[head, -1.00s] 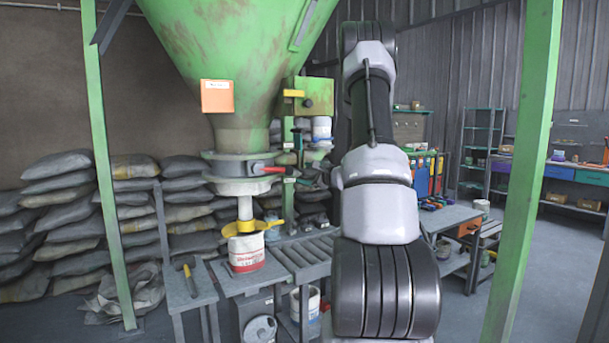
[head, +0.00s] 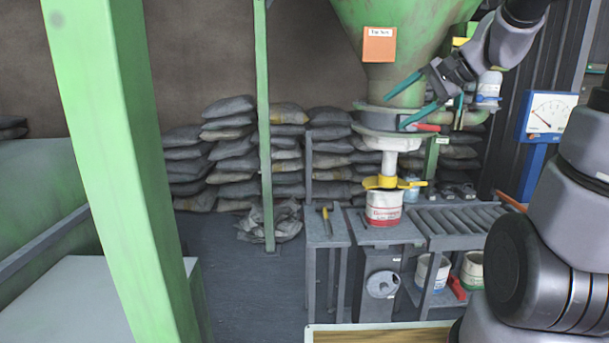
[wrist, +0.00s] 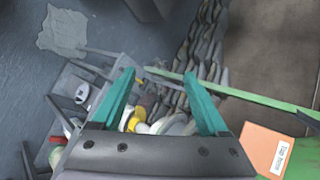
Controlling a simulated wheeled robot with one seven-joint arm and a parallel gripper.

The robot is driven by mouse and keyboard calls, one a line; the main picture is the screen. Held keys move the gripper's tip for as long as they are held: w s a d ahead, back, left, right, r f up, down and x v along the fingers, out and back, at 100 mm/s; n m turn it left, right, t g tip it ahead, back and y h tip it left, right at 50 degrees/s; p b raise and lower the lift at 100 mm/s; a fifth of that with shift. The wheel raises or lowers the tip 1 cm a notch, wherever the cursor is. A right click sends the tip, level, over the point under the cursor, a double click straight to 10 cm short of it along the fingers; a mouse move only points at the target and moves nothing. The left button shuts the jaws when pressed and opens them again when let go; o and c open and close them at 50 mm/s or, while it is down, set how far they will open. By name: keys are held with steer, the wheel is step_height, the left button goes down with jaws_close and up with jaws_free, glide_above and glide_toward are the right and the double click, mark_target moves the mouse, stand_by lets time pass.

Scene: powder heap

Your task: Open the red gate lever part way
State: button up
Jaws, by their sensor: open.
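The red gate lever (head: 428,127) sticks out to the right from the collar (head: 385,120) under the green hopper (head: 405,30) in the head view. My gripper (head: 393,113) is open and empty, its teal fingers pointing left in front of the lower hopper. The lower finger overlaps the collar just above the lever in the picture; I cannot tell whether it touches. The lever does not show in the wrist view, where both fingers (wrist: 159,73) are spread apart. A white bucket (head: 384,209) with a yellow clamp (head: 383,182) stands below the spout.
A green post (head: 115,170) stands close at left, a thinner one (head: 263,130) farther back. A roller conveyor (head: 455,220) runs right from the bucket. A small table (head: 327,228) holds a hammer. Stacked sacks (head: 225,145) line the wall. A dial (head: 548,113) stands at right.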

steer(key=s+d+n+h, duration=0.2)
steer(key=s+n+h, duration=0.3)
steer(key=s, duration=1)
steer(key=shift+s+d+r+t+h, duration=0.35)
steer(key=shift+r+t+h, duration=0.1)
steer(key=shift+h, duration=0.15)
